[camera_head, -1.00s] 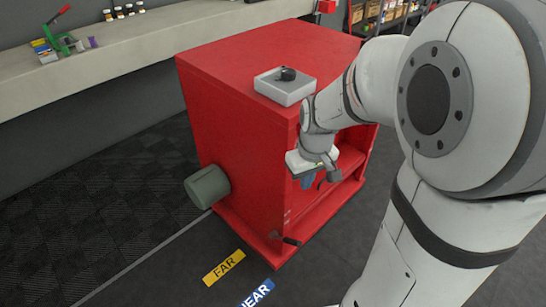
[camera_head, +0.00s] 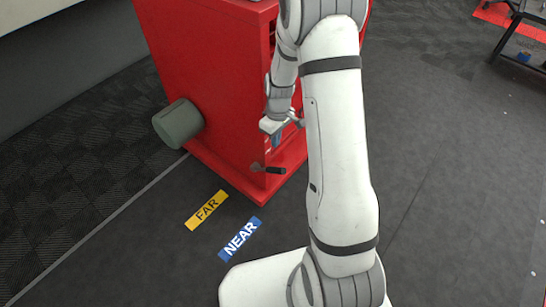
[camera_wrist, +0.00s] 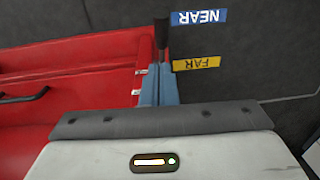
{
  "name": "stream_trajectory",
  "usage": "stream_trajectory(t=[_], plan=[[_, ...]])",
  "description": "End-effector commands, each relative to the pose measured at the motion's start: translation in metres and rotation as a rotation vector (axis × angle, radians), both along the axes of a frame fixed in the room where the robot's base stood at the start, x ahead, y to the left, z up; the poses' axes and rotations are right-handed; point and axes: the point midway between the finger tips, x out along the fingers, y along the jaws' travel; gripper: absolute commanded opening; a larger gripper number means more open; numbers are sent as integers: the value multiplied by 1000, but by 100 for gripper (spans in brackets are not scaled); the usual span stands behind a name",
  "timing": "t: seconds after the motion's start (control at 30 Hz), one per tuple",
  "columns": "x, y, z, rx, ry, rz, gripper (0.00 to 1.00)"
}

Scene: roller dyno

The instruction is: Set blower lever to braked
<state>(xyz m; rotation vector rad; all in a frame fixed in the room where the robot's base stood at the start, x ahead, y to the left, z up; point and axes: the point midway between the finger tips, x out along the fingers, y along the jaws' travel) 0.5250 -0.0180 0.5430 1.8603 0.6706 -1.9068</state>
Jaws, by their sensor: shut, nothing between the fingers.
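The lever (camera_head: 268,168) has a black grip and a grey arm. It sticks out low at the front corner of the red cabinet (camera_head: 180,60), pointing toward the NEAR side. In the wrist view its dark grip (camera_wrist: 161,33) shows just beyond my fingertips. My gripper (camera_head: 276,144) has blue fingers pointing down, shut and empty, a little above the lever in the head view. The fingers also show in the wrist view (camera_wrist: 158,72). Whether they touch the lever I cannot tell. Part of the cabinet front is hidden behind my arm.
A yellow FAR label (camera_head: 206,210) and a blue NEAR label (camera_head: 240,238) lie on the dark floor. A grey-green cylinder (camera_head: 178,123) juts from the cabinet's left side. A black handle (camera_wrist: 22,95) shows on red in the wrist view.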

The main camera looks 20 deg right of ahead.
Motion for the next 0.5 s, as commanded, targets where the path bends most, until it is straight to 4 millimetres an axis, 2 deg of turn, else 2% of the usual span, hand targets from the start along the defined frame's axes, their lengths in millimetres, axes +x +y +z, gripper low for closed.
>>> stream_trajectory(t=[0.17,0.5], plan=[[-1,1,-15,0,1,0,0],[-4,5,-77,0,4,-1,0]])
